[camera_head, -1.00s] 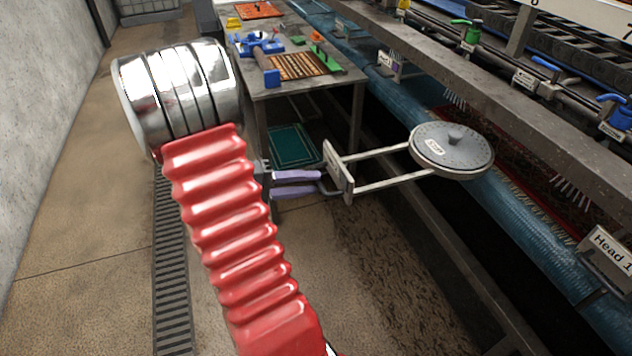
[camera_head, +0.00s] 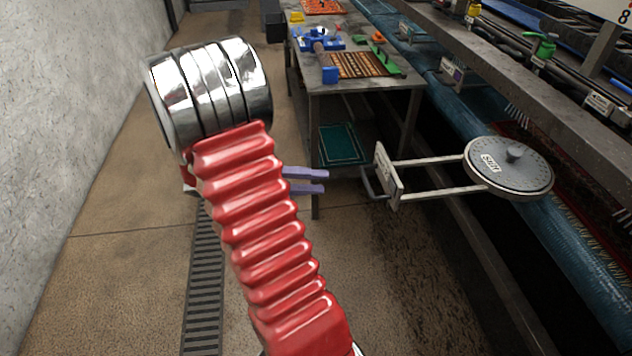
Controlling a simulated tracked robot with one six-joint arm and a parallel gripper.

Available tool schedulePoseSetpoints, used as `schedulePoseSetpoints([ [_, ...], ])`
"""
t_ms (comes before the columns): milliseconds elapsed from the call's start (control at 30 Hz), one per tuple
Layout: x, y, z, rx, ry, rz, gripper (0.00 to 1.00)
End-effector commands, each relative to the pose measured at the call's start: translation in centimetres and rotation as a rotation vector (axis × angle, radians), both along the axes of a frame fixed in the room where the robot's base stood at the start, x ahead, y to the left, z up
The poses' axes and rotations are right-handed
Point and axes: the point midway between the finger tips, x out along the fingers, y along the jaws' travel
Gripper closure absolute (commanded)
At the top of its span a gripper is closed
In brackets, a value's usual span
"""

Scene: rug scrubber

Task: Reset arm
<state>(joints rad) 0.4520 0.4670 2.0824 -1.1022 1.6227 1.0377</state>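My gripper (camera_head: 326,181) shows as two lilac fingers beside my red bellows-covered arm. The fingers are parallel with a gap between them and nothing in the gap, so it is open and empty. To its right, with a gap between, is the bent grey handle (camera_head: 374,187) of a metal bracket. The bracket's plate (camera_head: 388,177) carries two bars out to a round grey dial (camera_head: 508,167) with a central knob and a small label. My arm hides the base of the gripper.
A grey worktable (camera_head: 345,97) with blue, green and orange items stands behind the gripper; a green tray (camera_head: 341,144) is under it. A blue roller (camera_head: 565,235) and machine rail run along the right. A concrete wall (camera_head: 75,110) stands left. A floor grate (camera_head: 205,275) lies beside my arm.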

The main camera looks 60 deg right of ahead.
Motion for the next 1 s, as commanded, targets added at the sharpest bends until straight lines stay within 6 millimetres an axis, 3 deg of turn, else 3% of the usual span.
schedulePoseSetpoints([
  [600,0.1,-0.1,-0.3,0.049,0.025,0.018,0.71],
  [767,-0.1,0.7,-2.4,0.19,0.042,0.03,0.71],
  [1000,-1.2,3.9,-5.7,0.45,0.018,0.038,0.71],
])
